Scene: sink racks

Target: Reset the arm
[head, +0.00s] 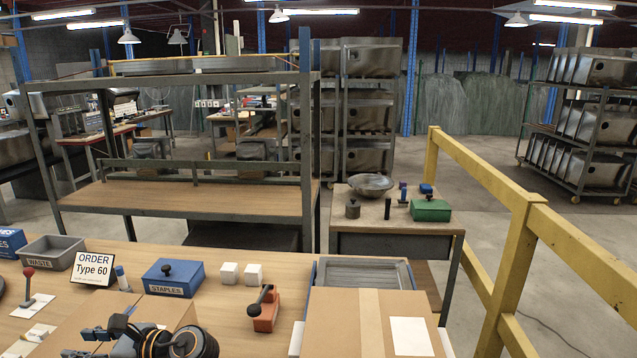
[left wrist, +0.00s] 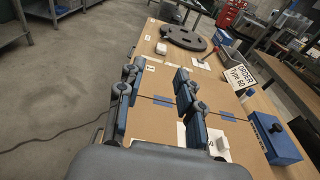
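My left gripper (head: 80,343) is at the bottom left of the head view, over a cardboard box (head: 150,310). In the left wrist view the left gripper (left wrist: 156,92) has its two blue-padded fingers spread wide apart. Nothing is held between them. Brown cardboard (left wrist: 152,128) shows below and between the fingers; I cannot tell whether they touch it. My right gripper is in neither view.
The workbench holds a grey waste bin (head: 52,251), an order sign (head: 92,268), a blue staples box (head: 173,278), white blocks (head: 241,273), an orange tool (head: 265,310) and a large carton (head: 368,322). A yellow railing (head: 520,260) stands right. A shelf (head: 190,200) stands behind.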

